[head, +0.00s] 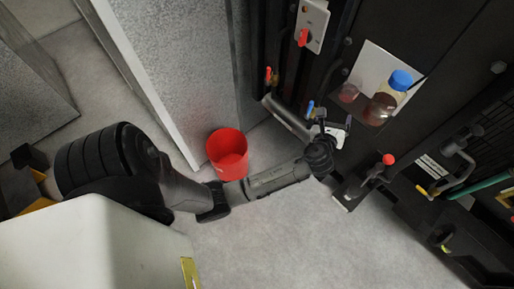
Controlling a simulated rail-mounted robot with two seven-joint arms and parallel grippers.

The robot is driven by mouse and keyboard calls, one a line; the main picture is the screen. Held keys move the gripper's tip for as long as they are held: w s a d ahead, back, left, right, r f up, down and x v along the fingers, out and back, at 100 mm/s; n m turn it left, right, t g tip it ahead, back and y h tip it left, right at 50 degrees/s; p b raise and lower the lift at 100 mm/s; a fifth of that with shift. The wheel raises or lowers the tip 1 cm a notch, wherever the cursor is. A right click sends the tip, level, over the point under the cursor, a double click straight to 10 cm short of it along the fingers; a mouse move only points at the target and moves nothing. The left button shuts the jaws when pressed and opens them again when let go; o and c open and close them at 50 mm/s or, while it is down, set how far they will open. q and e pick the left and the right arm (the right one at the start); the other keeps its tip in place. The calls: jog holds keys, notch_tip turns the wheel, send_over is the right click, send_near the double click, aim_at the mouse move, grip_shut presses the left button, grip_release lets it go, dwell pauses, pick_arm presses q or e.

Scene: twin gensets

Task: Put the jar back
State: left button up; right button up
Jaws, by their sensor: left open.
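The jar (387,100) has a blue lid and dark reddish-brown contents. It is in the head view at the upper right, standing on a dark ledge of the black machine in front of a white panel. My left gripper (334,121) is open and empty, just left of and below the jar in the picture, apart from it. My right gripper is not in view.
A small reddish round thing (349,93) is left of the jar. A red bucket (227,152) stands on the floor by a grey cabinet (180,60). A red-knobbed lever (388,160) and pipes are near my gripper. Grey floor is clear below.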

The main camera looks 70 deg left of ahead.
pick_arm(q)
jog(key=s+d+f+n+g+h, duration=0.2)
jog(key=s+d+f+n+h, duration=0.1)
jog(key=s+f+n, duration=0.4)
jog(key=s+d+f+n+g+h, duration=0.25)
jog(key=s+n, duration=0.35)
jog(key=s, duration=0.3)
jog(key=s+d+n+g+h, duration=0.2)
jog(key=s+d+n+h, duration=0.1)
jog(key=s, duration=0.5)
jog(key=s+d+n+g+h, duration=0.2)
jog(key=s+d+n, duration=0.3)
jog(key=s, duration=0.3)
jog(key=shift+s+d+f+n+h, duration=0.25)
jog(key=shift+s+f+n+h, duration=0.1)
jog(key=shift+n+h, duration=0.3)
